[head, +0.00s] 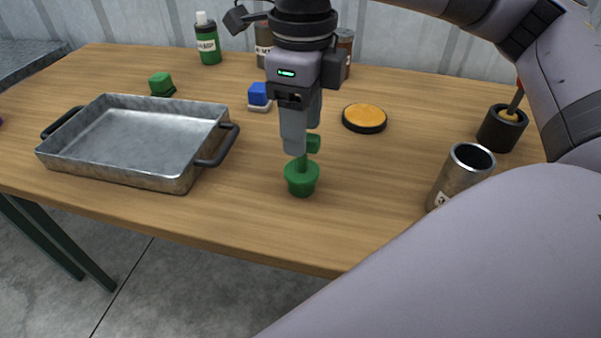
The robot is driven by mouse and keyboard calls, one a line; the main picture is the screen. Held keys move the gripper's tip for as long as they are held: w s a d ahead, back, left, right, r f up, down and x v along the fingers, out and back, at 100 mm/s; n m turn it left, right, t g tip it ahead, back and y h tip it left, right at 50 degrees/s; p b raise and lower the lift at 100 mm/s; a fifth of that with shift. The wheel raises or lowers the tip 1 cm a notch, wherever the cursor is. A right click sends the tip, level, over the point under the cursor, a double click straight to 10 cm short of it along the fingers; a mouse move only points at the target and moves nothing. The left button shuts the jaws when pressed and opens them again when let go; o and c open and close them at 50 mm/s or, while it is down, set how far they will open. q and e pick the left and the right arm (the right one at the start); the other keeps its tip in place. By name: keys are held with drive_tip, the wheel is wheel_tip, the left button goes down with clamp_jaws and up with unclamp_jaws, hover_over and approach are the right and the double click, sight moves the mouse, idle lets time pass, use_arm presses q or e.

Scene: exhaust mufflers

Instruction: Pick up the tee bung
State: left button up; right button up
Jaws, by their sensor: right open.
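The green tee bung (301,180) stands upright on the wooden table, with a wide round base and a stem rising from it. Part of its crossbar shows at the right of the stem, and the rest is hidden behind a finger. My right gripper (301,145) points straight down over the bung, open, with its fingers at the height of the crossbar. One finger is nearer the camera and the other is mostly behind it. I cannot tell whether the fingers touch the bung. My left gripper is not in view.
A metal tray (185,178) with black handles is at the left. A blue block (259,94), a green block (161,82), an orange disc (364,117), a green bottle (207,42), a metal can (460,175) and a black holder (502,128) stand around. Table front is clear.

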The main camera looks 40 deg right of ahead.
sight(302, 164)
drive_tip(key=shift+f, duration=1.2)
clamp_jaws()
